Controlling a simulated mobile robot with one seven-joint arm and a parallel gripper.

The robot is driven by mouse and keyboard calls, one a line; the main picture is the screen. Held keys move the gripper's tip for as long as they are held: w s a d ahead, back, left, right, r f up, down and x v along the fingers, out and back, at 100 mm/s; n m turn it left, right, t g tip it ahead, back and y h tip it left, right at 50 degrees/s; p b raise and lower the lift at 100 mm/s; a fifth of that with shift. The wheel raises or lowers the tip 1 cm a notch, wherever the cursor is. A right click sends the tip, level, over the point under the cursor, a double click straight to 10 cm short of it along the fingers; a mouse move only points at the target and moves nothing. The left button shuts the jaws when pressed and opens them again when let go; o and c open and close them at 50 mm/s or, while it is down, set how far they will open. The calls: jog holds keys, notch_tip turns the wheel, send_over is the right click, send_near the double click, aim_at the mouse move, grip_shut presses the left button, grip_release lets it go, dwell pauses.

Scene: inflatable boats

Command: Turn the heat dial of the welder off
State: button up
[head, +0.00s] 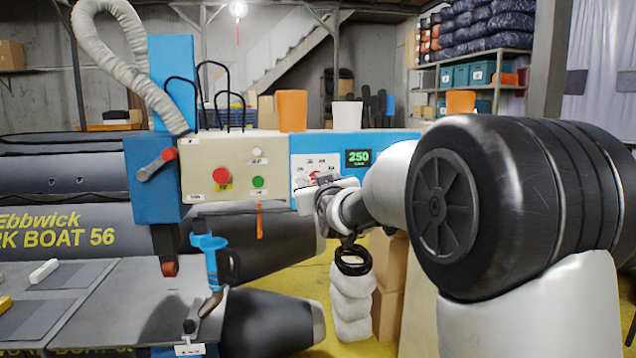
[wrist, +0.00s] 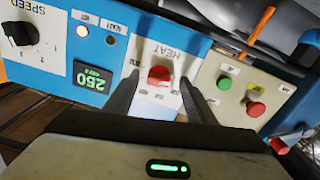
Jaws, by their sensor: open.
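The heat dial (wrist: 159,76) is a red knob on a white plate marked HEAT, on the welder's blue panel (wrist: 140,28). In the wrist view it sits between the two dark fingers of my open gripper (wrist: 160,82). I cannot tell if the fingers touch it, nor read which mark it points to. In the head view my gripper (head: 322,192) is at the panel's front and covers much of the dial plate (head: 312,162).
A black speed knob (wrist: 20,34) is on one side of the display. A beige box with a red button (head: 222,175) and a green button (head: 257,182) adjoins the panel. An orange cup (head: 292,110) and a white cup (head: 347,114) stand above the panel.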

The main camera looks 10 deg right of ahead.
jog(key=shift+s, duration=0.1)
jog(key=s, duration=1.7)
jog(key=shift+b, duration=0.35)
jog(key=shift+s, duration=0.15)
jog(key=s+f+m+g, duration=0.1)
jog(key=s+f+g, duration=0.5)
jog(key=s+f, duration=0.5)
jog(key=s+f+m+g, duration=0.1)
jog(key=s+f+g, duration=0.55)
jog(key=s, duration=0.95)
notch_tip(320, 180, up, 17)
jog(key=p, duration=1.7)
jog(key=shift+s+d+f, duration=0.2)
jog(key=shift+s, duration=0.05)
